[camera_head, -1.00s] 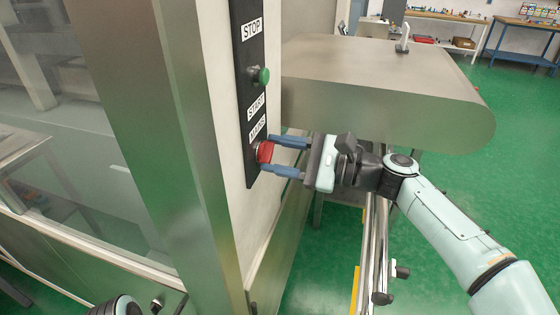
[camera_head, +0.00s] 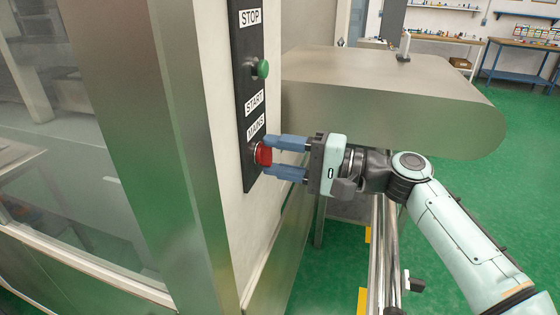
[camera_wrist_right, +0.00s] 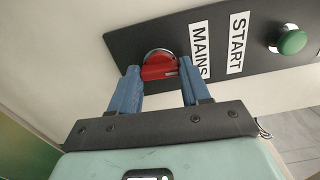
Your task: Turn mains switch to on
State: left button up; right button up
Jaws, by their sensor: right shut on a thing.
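The red mains switch (camera_head: 263,155) sits at the bottom of the black control panel (camera_head: 246,100), just below the MAINS label. In the right wrist view the red switch handle (camera_wrist_right: 159,67) lies on a round silver base, between the fingertips. My right gripper (camera_head: 264,158) comes in from the right with its blue fingers above and below the switch. It is shut on the switch handle, and its fingers also show in the right wrist view (camera_wrist_right: 158,80). The fingertips hide part of the handle's edges. My left gripper is not in view.
The green START button (camera_head: 262,69) sticks out of the panel above the switch. A rounded metal housing (camera_head: 390,95) stands close behind my right arm, with a metal rail (camera_head: 382,250) below. A glass-fronted enclosure (camera_head: 60,150) is at the left. Open green floor (camera_head: 500,210) lies at the right.

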jog(key=shift+n, duration=0.5)
jog(key=o, duration=1.1)
jog(key=shift+c, duration=0.2)
jog(key=b+v, duration=0.1)
jog(key=v, duration=1.2)
jog(key=shift+d, duration=0.2)
